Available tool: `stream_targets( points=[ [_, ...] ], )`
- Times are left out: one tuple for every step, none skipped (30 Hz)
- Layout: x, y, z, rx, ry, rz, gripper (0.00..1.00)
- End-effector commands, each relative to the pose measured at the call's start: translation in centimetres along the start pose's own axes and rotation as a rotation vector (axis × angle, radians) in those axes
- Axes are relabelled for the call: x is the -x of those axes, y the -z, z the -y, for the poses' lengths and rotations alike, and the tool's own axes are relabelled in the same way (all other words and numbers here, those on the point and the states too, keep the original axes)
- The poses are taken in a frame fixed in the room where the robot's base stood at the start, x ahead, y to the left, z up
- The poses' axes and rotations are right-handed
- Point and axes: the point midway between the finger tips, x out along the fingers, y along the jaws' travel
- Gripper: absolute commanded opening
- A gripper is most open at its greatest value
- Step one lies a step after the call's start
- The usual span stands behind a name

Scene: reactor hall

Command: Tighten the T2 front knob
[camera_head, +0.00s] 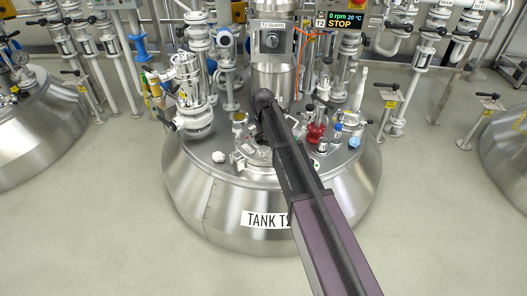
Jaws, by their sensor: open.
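Tank T2 (225,215) is the domed steel vessel in the middle, with its name label (262,219) on the front. My arm reaches up from the bottom right over the tank's front. My gripper (259,133) is small and mostly hidden by the dark wrist and arm, low over the front of the lid fittings; it is open. A metal hatch fitting (243,150) with a pale tag lies just left of it on the tank top. The front knob cannot be made out clearly; my arm covers part of this area. Contact cannot be told.
A red-based fitting (315,133) and blue-capped parts stand right of my arm. A valve column (190,95) stands left, a steel cylinder (272,80) behind. A display (347,20) reads 0 rpm, 20 °C, STOP.

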Motion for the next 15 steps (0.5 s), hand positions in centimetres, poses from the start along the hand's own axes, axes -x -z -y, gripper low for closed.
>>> stream_targets(
  points=[
    [0.00, 0.00, 0.01, 0.034, 0.000, 0.000, 1.00],
    [0.00, 0.00, 0.01, 0.057, 0.000, 0.000, 1.00],
    [0.00, 0.00, 0.02, 0.087, 0.000, 0.000, 1.00],
    [0.00, 0.00, 0.02, 0.109, 0.000, 0.000, 1.00],
    [0.00, 0.00, 0.01, 0.132, 0.000, 0.000, 1.00],
    [0.00, 0.00, 0.02, 0.163, 0.000, 0.000, 1.00],
    [0.00, 0.00, 0.02, 0.186, 0.000, 0.000, 1.00],
    [0.00, 0.00, 0.02, 0.208, 0.000, 0.000, 1.00],
    [0.00, 0.00, 0.02, 0.238, 0.000, 0.000, 1.00],
    [0.00, 0.00, 0.03, 0.261, 0.000, 0.000, 1.00],
    [0.00, 0.00, 0.03, 0.284, 0.000, 0.000, 1.00],
    [0.00, 0.00, 0.03, 0.314, 0.000, 0.000, 1.00],
    [0.00, 0.00, 0.03, 0.337, 0.000, 0.000, 1.00],
    [0.00, 0.00, 0.03, 0.359, 0.000, 0.000, 1.00],
    [0.00, 0.00, 0.03, 0.389, 0.000, 0.000, 1.00]
  ],
)
